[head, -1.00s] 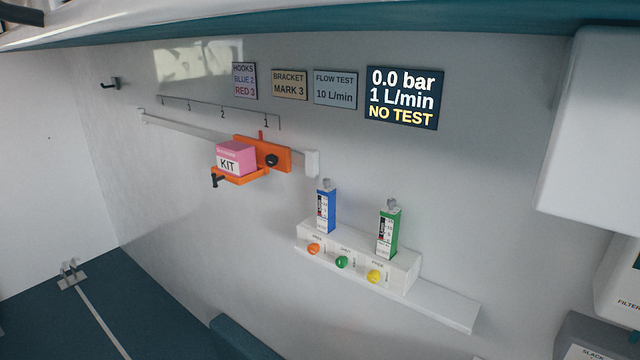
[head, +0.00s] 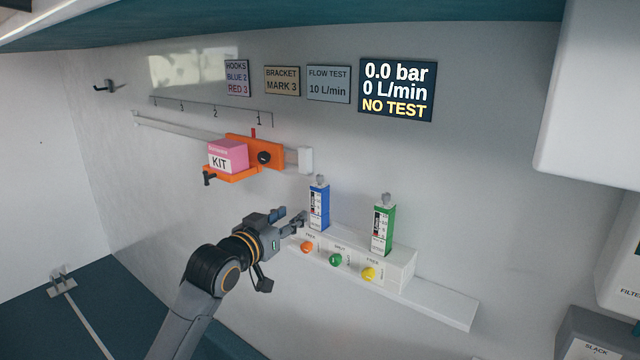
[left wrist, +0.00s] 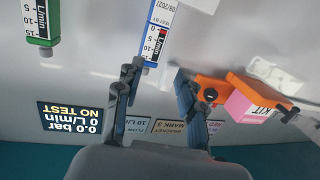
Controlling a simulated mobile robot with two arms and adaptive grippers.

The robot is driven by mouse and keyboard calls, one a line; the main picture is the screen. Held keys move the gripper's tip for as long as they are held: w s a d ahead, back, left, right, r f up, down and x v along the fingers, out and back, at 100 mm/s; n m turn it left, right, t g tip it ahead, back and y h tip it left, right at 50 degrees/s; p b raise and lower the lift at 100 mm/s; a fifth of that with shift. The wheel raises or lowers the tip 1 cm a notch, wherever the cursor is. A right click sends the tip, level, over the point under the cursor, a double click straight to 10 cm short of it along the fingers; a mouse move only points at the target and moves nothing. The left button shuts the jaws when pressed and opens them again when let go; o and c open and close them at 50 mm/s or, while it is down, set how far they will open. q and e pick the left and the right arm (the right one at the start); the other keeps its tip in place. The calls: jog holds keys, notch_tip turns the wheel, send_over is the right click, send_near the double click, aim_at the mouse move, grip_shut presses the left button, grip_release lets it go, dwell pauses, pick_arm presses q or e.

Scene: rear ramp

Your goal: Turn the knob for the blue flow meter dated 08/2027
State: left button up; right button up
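The blue flow meter (head: 319,207) stands upright on the white wall block, with a small grey knob (head: 319,181) on top. In the left wrist view, which is upside down, its label (left wrist: 163,20) seems to read 08/2027. The green flow meter (head: 383,229) stands to its right with its own grey knob (head: 387,198). My left gripper (head: 296,221) is just left of the blue meter's lower half, below its knob. In the left wrist view its fingers (left wrist: 158,80) are apart with nothing between them. I cannot tell whether it touches the meter. My right gripper is not in view.
Orange (head: 306,247), green (head: 336,260) and yellow (head: 369,274) buttons line the white block (head: 400,268). An orange bracket (head: 270,151) with a pink kit box (head: 228,157) is above left. The display (head: 398,90) reads 0.0 bar, 0 L/min, NO TEST.

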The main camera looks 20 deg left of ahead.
pick_arm(q)
send_near(318, 179)
jog(key=s, duration=0.3)
jog(key=shift+t, duration=0.3)
jog(key=w+p, duration=0.1)
jog(key=w, duration=0.3)
jog(key=w+d+p, duration=0.1)
jog(key=w, duration=0.4)
jog(key=w+d+p, duration=0.1)
jog(key=w, duration=0.3)
jog(key=shift+w+f, duration=0.3)
jog(key=shift+w, duration=0.05)
grip_shut()
